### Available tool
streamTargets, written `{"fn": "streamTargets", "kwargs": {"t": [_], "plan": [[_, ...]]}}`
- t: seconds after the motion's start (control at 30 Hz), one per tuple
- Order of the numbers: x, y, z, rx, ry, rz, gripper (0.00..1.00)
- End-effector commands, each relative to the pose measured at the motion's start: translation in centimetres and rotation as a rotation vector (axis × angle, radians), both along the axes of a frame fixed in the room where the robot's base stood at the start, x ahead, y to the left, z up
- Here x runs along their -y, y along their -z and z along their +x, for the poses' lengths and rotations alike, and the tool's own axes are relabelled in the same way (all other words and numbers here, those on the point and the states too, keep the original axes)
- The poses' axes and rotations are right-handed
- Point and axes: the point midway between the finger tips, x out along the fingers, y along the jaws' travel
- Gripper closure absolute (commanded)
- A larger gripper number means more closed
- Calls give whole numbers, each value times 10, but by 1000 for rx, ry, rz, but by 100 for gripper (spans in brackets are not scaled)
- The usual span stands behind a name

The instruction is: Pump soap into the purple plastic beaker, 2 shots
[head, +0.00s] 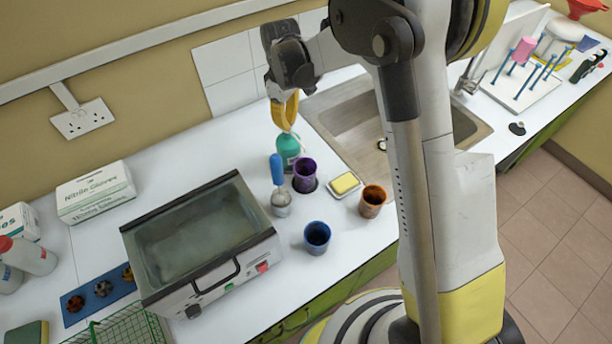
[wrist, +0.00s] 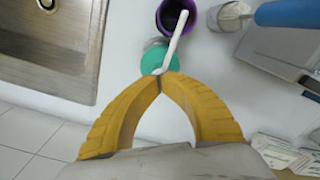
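The purple beaker (head: 305,177) stands upright on the white counter, just right of and in front of the green soap bottle (head: 288,148). In the wrist view the bottle (wrist: 155,58) lies below my fingertips. Its white pump spout (wrist: 175,42) reaches over the opening of the purple beaker (wrist: 164,18). My gripper (head: 285,122) points down over the bottle's top. Its yellow fingertips (wrist: 160,82) meet at the base of the spout, so it looks shut. I cannot tell whether they press the pump. The beaker's contents are too dark to make out.
A blue-handled tool in a pale container (head: 281,203) stands left of the beaker. A blue cup (head: 317,235), an orange cup (head: 373,200) and a yellow sponge on a dish (head: 345,184) are nearby. A water bath (head: 205,240) is left; the sink (head: 365,150) is right.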

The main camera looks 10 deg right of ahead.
Motion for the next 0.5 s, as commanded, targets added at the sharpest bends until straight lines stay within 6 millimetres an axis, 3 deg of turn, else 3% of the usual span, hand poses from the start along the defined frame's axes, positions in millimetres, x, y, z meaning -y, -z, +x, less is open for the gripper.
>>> {"fn": "streamTargets", "kwargs": {"t": [0.23, 0.5], "plan": [[0, -3, -1, -1, 0, 0, 100], [0, -21, -1, -1, 0, 0, 100]]}}
